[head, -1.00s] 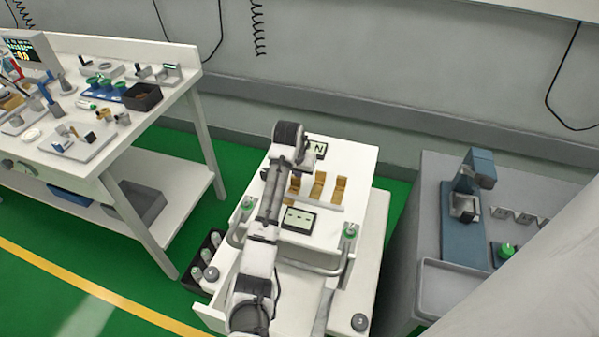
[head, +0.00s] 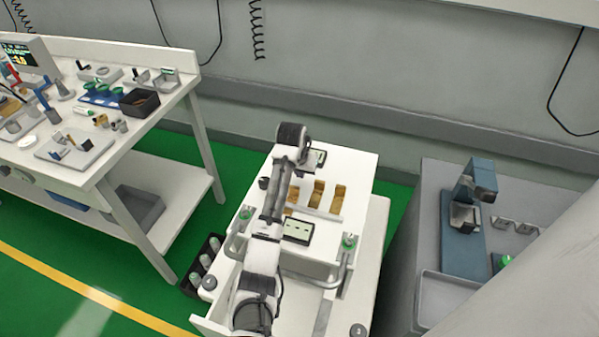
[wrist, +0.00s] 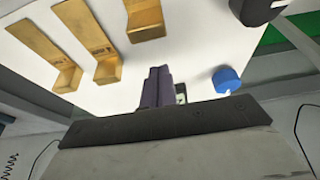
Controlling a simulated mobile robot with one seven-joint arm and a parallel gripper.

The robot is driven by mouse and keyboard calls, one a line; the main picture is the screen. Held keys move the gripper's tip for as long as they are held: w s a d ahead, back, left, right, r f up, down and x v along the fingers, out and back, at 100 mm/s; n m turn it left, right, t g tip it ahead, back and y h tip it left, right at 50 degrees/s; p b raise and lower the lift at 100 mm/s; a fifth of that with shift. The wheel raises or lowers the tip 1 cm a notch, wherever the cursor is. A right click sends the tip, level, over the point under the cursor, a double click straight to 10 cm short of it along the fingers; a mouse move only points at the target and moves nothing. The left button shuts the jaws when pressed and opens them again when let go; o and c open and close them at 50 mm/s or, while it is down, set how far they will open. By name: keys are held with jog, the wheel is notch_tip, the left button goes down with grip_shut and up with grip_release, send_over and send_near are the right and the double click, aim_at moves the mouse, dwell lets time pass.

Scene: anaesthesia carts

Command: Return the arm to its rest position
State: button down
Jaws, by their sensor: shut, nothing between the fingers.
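My arm (head: 272,205) reaches up over the white cart (head: 348,180) in the head view, bent at its far end. My gripper (wrist: 158,88) shows in the wrist view with its dark fingers together and nothing between them. It is above the white cart top, beside the gold brackets (wrist: 98,45) and a blue round knob-like piece (wrist: 227,80). In the head view the fingers cannot be made out clearly.
Gold brackets (head: 316,194) and a dark-framed panel (head: 298,230) sit on the cart. A cluttered white bench (head: 150,130) stands left; a grey cabinet (head: 440,250) with a blue device (head: 462,230) stands right. Dark bottle rack (head: 200,262) is by the cart. Green floor shows between.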

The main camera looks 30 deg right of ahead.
jog(key=b+v, duration=0.2)
jog(key=v, duration=0.8)
